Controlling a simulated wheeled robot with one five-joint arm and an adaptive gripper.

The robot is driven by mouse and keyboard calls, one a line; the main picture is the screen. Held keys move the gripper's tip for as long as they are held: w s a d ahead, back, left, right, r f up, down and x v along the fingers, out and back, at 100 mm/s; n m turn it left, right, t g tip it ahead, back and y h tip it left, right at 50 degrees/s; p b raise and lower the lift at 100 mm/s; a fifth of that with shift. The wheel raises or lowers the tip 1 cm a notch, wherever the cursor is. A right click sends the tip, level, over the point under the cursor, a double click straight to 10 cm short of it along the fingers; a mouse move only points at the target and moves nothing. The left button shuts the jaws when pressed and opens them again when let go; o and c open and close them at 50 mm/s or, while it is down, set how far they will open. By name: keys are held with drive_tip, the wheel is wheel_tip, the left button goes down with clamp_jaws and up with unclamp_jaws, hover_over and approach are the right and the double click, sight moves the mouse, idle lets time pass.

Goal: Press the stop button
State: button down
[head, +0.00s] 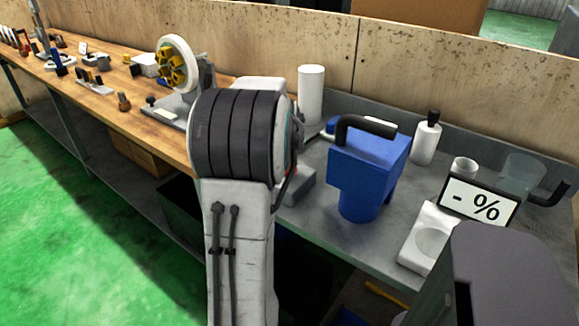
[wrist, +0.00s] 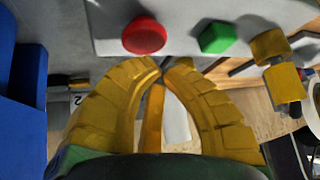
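The red button (wrist: 144,36), which looks like the stop button, is round and sits on a light grey control box (wrist: 180,15) at the top of the wrist view. A green button (wrist: 214,38) is to its right on the same face. My gripper (wrist: 166,66) has yellow ribbed fingers whose tips come together just below the red button in the picture, slightly to its right. It looks shut, with nothing between the tips. I cannot tell how far the tips are from the box. In the head view my arm hides the gripper and both buttons.
A blue machine (head: 368,165) with a black handle stands right of my arm, and its side fills the wrist view's left edge. A white bottle (head: 426,140), white cylinder (head: 311,95) and scale display (head: 478,205) are on the grey bench. A grinder wheel (head: 176,62) is left.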

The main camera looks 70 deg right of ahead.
drive_tip(key=shift+r, duration=0.1)
drive_tip(key=shift+r+p, duration=1.85)
drive_tip(key=shift+r, duration=0.6)
